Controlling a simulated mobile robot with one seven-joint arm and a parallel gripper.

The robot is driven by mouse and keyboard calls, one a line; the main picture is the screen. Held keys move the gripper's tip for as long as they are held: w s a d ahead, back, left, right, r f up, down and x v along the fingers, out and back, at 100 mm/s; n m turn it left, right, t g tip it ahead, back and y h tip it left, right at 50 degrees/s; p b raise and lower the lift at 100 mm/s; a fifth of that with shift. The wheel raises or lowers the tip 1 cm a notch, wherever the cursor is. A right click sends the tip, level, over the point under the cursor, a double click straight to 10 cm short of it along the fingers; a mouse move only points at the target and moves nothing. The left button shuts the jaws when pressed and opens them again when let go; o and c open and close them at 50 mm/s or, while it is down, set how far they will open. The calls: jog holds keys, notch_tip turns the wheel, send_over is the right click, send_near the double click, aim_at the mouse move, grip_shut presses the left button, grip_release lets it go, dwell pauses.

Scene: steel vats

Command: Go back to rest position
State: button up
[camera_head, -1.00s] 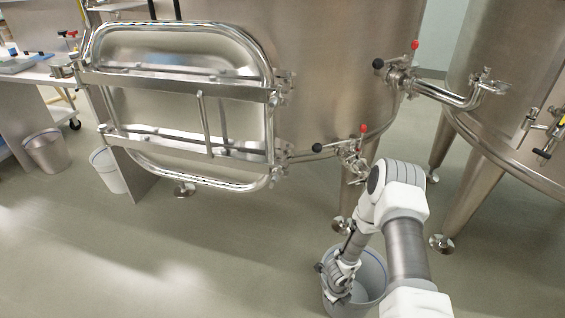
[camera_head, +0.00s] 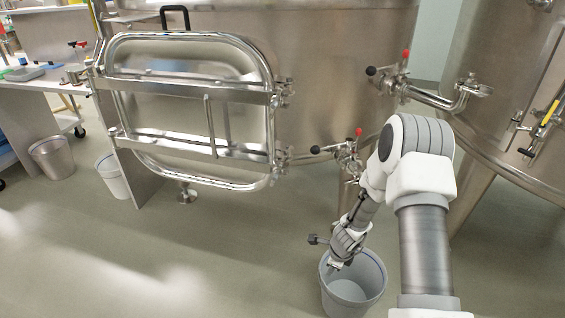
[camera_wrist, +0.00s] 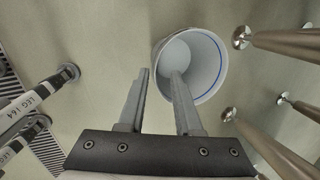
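My gripper (camera_wrist: 160,72) is open, with a clear gap between its two grey fingers and nothing held. In the head view my gripper (camera_head: 337,262) hangs low at the end of my arm, at the upper left rim of a grey bucket (camera_head: 352,292). In the wrist view the bucket (camera_wrist: 212,62) lies beyond the fingertips, and the right finger overlaps its opening. The bucket looks empty in the part I can see. In the head view the fingers are small and partly hidden by the wrist.
A large steel vat (camera_head: 330,60) with a closed framed hatch (camera_head: 185,100) stands ahead. A valve (camera_head: 347,150) and a pipe (camera_head: 430,97) stick out near my arm. Another vat (camera_head: 500,70) is at right.

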jog(key=s+a+r+n+t+y, duration=0.15)
jog(key=r+n, duration=0.45)
jog(key=r, duration=0.8)
jog(key=s+a+r+n, duration=0.25)
jog(key=r+n, duration=0.25)
jog(key=r, duration=0.9)
jog(key=s+d+r+n+t+h, duration=0.1)
jog(key=s+r+n, duration=0.6)
jog(key=s, duration=0.4)
jog(key=s+d+r+n+h, duration=0.15)
jog(key=s+r+n, duration=0.35)
jog(key=s+r, duration=0.5)
notch_tip(320, 180, up, 21)
jog(key=s+p, duration=0.1)
jog(key=p, duration=2.2)
jog(key=shift+d+y+p, duration=0.15)
jog(key=shift+y+p, duration=0.15)
jog(key=shift+r, duration=0.15)
